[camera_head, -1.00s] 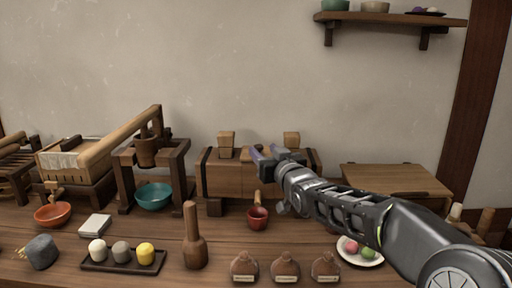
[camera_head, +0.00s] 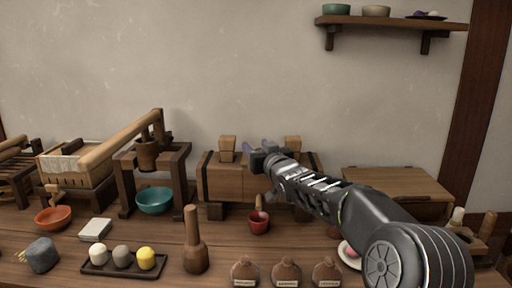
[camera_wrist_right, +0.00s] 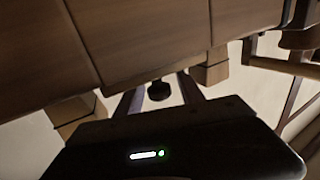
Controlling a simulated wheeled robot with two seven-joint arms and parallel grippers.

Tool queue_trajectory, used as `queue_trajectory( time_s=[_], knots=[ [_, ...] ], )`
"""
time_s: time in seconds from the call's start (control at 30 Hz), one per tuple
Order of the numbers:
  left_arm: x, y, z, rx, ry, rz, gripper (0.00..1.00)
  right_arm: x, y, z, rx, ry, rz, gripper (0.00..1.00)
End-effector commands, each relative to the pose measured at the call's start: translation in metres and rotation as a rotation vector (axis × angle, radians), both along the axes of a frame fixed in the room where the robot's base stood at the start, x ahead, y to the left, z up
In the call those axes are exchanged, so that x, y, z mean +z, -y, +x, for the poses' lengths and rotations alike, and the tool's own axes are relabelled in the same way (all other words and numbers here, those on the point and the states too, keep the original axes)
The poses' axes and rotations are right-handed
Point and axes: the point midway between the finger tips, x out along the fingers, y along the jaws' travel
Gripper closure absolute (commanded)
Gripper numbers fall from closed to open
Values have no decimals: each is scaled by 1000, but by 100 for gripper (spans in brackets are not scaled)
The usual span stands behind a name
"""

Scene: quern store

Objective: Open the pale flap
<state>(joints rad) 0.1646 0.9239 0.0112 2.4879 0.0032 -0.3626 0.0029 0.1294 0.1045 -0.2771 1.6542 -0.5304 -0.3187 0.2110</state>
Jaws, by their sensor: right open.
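My right gripper (camera_head: 257,147) is over the back of a banded wooden chest (camera_head: 226,182), open, with its purple-grey fingers apart. In the right wrist view the fingers (camera_wrist_right: 158,84) stand either side of a small dark knob (camera_wrist_right: 159,91), and I cannot tell whether they touch it. The chest's wooden side (camera_wrist_right: 150,35) fills the top of that view. Two pale wooden blocks (camera_head: 227,147) (camera_head: 293,143) stand on the chest. A pale flat board (camera_head: 398,182) lies to the right, partly behind my arm; I cannot tell which part is the pale flap. My left gripper is not in view.
A red cup (camera_head: 259,226) stands before the chest, with several brown flasks (camera_head: 286,272) nearer. A wooden mallet (camera_head: 194,250), a teal bowl (camera_head: 154,201) and a lever press (camera_head: 120,160) are to the left. A wall shelf (camera_head: 395,22) hangs above right.

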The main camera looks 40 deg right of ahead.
Motion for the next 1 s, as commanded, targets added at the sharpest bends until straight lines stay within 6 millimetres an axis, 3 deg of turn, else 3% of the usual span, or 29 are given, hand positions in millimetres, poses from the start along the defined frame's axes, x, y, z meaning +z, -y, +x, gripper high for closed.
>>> queue_trajectory(
  time_s=[0.37, 0.9, 1.0],
  knots=[
    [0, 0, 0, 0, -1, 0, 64, 0, 2, 7, 0, 0, 1, 56],
    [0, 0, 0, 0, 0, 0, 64, 0, 1, 7, 0, 0, 1, 100],
    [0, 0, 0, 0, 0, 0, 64, 0, 1, 7, 0, 0, 1, 100]
  ],
)
